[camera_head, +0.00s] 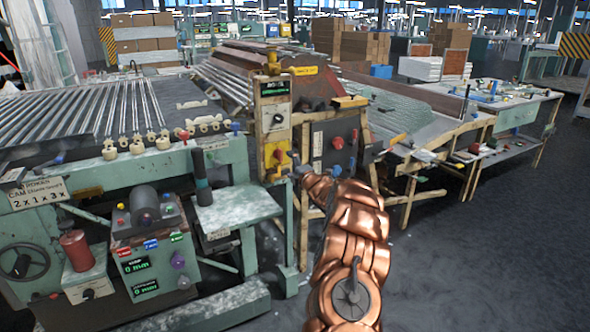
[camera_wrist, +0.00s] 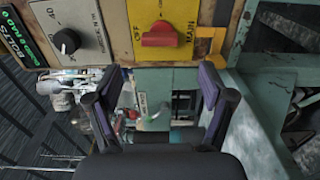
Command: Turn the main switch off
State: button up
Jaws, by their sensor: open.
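The main switch is a red rotary handle (camera_wrist: 160,35) on a yellow plate (camera_wrist: 165,12) in the wrist view. The plate carries the words OFF and MAIN, and the handle lies across the picture between them. In the head view, the red switch (camera_head: 279,155) sits low on the post's yellow box. My gripper (camera_wrist: 159,82) is open and empty, its two fingers spread apart below the switch in the wrist picture. The fingers look clear of the handle. In the head view my copper arm reaches up to the post, and the gripper is small and hard to make out.
In the head view, a machine with glass tubes (camera_head: 100,105) stands left, a cluttered bench (camera_head: 500,105) right. Bare floor (camera_head: 490,240) lies at lower right.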

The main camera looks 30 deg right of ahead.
jog(key=shift+s+a, duration=0.1)
jog(key=shift+s, duration=1.2)
jog(key=shift+r, duration=0.1)
jog(key=s+a+r+m+g, duration=0.1)
jog(key=a+m+g, duration=0.1)
jog(key=a, duration=0.3)
jog(key=a+r+m+g, duration=0.2)
jog(key=a+m, duration=0.1)
jog(key=a, duration=0.2)
jog(key=s+a+f+m+g, duration=0.2)
jog(key=s+a+m+g, duration=0.25)
jog(key=s+a, duration=0.85)
jog(key=s+a+f+m+g+y, duration=0.1)
jog(key=s+a+m+g, duration=0.3)
jog(key=s, duration=1.2)
jog(key=s+a+f+m+g, duration=0.1)
jog(key=s+a+g, duration=0.35)
jog(key=s, duration=1.15)
jog(key=s+a+f+m+g+y, duration=0.1)
jog(key=s+a+m+g, duration=0.4)
jog(key=s, duration=1.1)
notch_tip(320, 180, up, 18)
jog(key=n+t+p, duration=0.2)
jog(key=p, duration=1.5)
jog(key=shift+w+a+r, duration=0.15)
jog(key=shift+w+a, duration=0.1)
jog(key=shift+a, duration=0.2)
